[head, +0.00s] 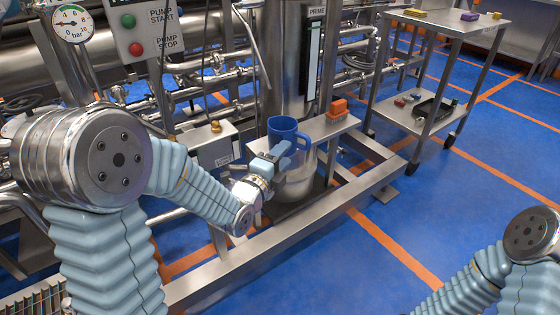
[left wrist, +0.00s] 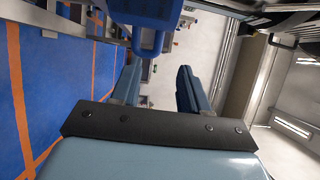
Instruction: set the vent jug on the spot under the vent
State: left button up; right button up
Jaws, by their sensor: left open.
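The blue vent jug (head: 285,133) appears upright in the head view at the small steel shelf (head: 328,127) in front of the tall steel cylinder. Its handle is on the right side. My left gripper (head: 283,150) is open in front of the jug and covers its lower part, so its base is hidden. In the left wrist view the jug (left wrist: 150,14) shows at the top edge, with its handle beyond my open fingers (left wrist: 160,82); nothing is visibly gripped. I cannot make out the vent or the spot under it. My right gripper is out of view.
A grey junction box (head: 213,150) and pipes stand to the left. A steel frame rail (head: 270,250) runs across the front. A wheeled cart (head: 455,22) stands back right; the blue floor there is clear.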

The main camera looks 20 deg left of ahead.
pick_arm(q)
jog(key=s+f+n+g+y, duration=0.1)
jog(key=s+f+n+g, duration=0.15)
jog(key=f, duration=0.55)
jog(key=s+f+n+g, duration=0.2)
jog(key=f+n+g, duration=0.15)
jog(key=f, duration=0.45)
jog(key=s+f+n+g+y, duration=0.15)
jog(key=f+n, duration=0.25)
jog(key=f, duration=0.4)
jog(key=s+d+f+n+g+h, duration=0.1)
jog(key=s+d+f+n+g, duration=0.2)
jog(key=s+f+n, duration=0.3)
jog(key=s+d+f+n+g+h, duration=0.1)
jog(key=s+d+f+n+g, duration=0.2)
jog(key=s+f+n+g, duration=0.3)
jog(key=s+f, duration=0.3)
jog(key=s, duration=0.3)
jog(key=shift+s+h, duration=0.25)
jog(key=shift+h, duration=0.1)
jog(key=shift+d, duration=0.1)
